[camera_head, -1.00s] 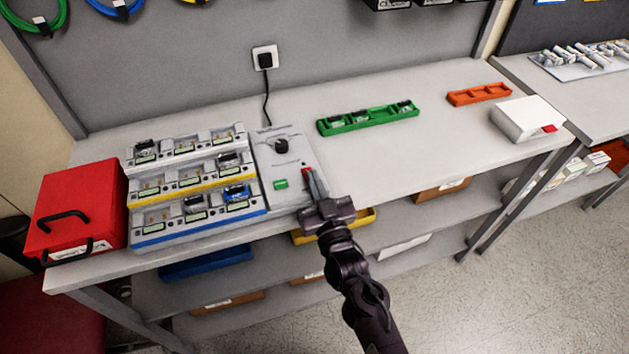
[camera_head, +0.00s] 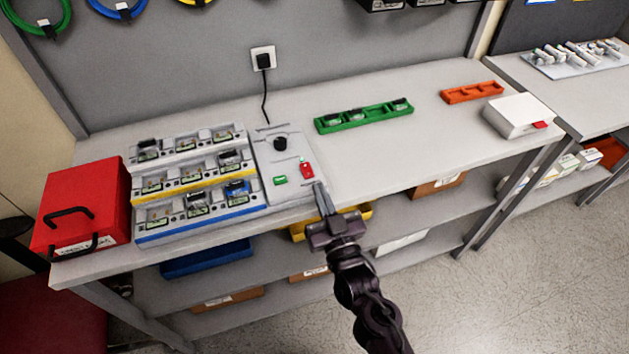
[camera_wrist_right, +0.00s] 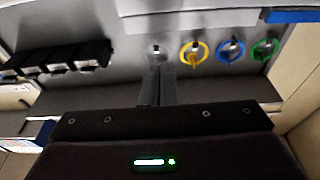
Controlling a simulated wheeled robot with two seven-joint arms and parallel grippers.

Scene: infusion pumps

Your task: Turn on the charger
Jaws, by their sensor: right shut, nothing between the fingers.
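The charger is a stepped grey unit with several bays in three rows (camera_head: 196,186). Its control panel (camera_head: 268,160) on the right carries a black knob (camera_head: 280,144), a green button (camera_head: 280,180) and a red switch (camera_head: 307,170). A tiny light by the red switch looks green, but is very small. My right gripper (camera_head: 319,188) is shut and empty, its tips just in front of the panel's right front corner, apart from the red switch. Its closed fingers also show in the right wrist view (camera_wrist_right: 157,82). My left gripper is not in view.
A red case (camera_head: 82,205) stands left of the charger. A green tray (camera_head: 364,117), an orange tray (camera_head: 472,92) and a white box (camera_head: 517,115) stand to the right. A black cord runs to a wall socket (camera_head: 263,58). The bench's front middle is clear.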

